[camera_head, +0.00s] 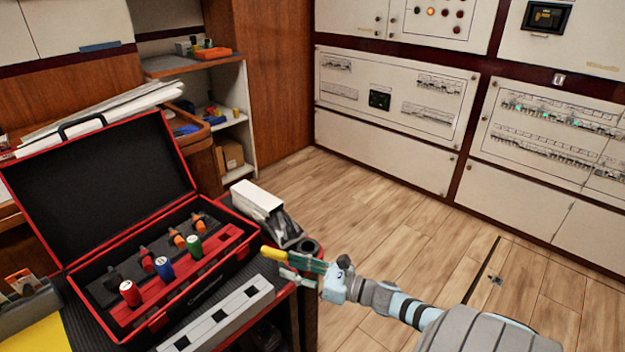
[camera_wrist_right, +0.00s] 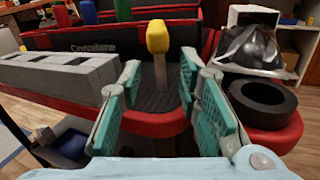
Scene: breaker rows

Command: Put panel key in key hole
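A key with a yellow head (camera_head: 272,254) is by the right end of the red toolbox (camera_head: 215,285). In the right wrist view the yellow key (camera_wrist_right: 158,38) is upright with a thin grey shaft; what supports it is unclear. My right gripper (camera_head: 305,270) reaches in from the right. In the wrist view its green-padded fingers (camera_wrist_right: 158,88) are spread on either side of the shaft, with gaps showing. Red (camera_head: 130,293), blue (camera_head: 164,268) and green (camera_head: 194,246) headed pieces stand in the toolbox. I cannot identify the key hole. My left gripper is not clearly seen.
A black ring-shaped holder (camera_wrist_right: 262,100) and a white box with a black bag (camera_head: 265,212) stand close to my right gripper. A grey strip (camera_head: 220,318) lies before the toolbox.

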